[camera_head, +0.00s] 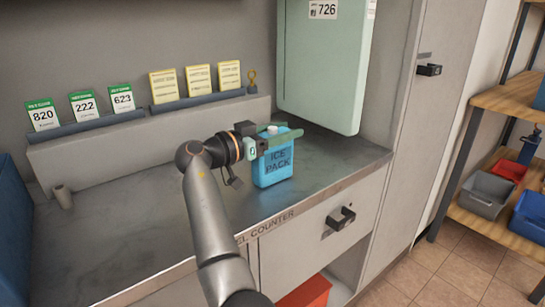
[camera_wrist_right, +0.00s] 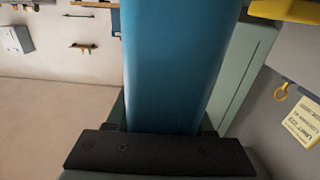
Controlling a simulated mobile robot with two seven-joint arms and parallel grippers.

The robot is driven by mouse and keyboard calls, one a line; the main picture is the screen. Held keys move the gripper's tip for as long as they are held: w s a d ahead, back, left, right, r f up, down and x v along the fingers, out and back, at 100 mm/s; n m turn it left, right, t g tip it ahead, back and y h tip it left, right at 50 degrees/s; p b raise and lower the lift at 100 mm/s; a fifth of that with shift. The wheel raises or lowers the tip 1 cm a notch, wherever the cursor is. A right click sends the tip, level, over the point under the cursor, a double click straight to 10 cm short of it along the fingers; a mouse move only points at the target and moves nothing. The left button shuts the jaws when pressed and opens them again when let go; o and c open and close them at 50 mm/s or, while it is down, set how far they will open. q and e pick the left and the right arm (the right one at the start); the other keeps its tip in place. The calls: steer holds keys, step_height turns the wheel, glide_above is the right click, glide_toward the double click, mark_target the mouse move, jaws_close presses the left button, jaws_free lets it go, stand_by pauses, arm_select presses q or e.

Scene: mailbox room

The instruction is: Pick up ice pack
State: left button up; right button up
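The blue ice pack (camera_head: 273,168), marked "ICE PACK", is upright at the counter's right part. I cannot tell whether its base touches the counter. My right gripper (camera_head: 277,136) reaches it from the left near its top. The far finger is mostly hidden. My left gripper is not in view.
The grey counter (camera_head: 115,230) is mostly clear. Numbered green cards (camera_head: 83,105) and yellow cards (camera_head: 198,80) stand on a ledge behind. A pale green cabinet (camera_head: 322,65) hangs just behind the ice pack. A drawer handle (camera_head: 341,218) projects below. Shelves with bins (camera_head: 486,192) stand at right.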

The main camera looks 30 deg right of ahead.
jaws_close()
stand_by(0.4)
steer(key=shift+r, duration=0.2)
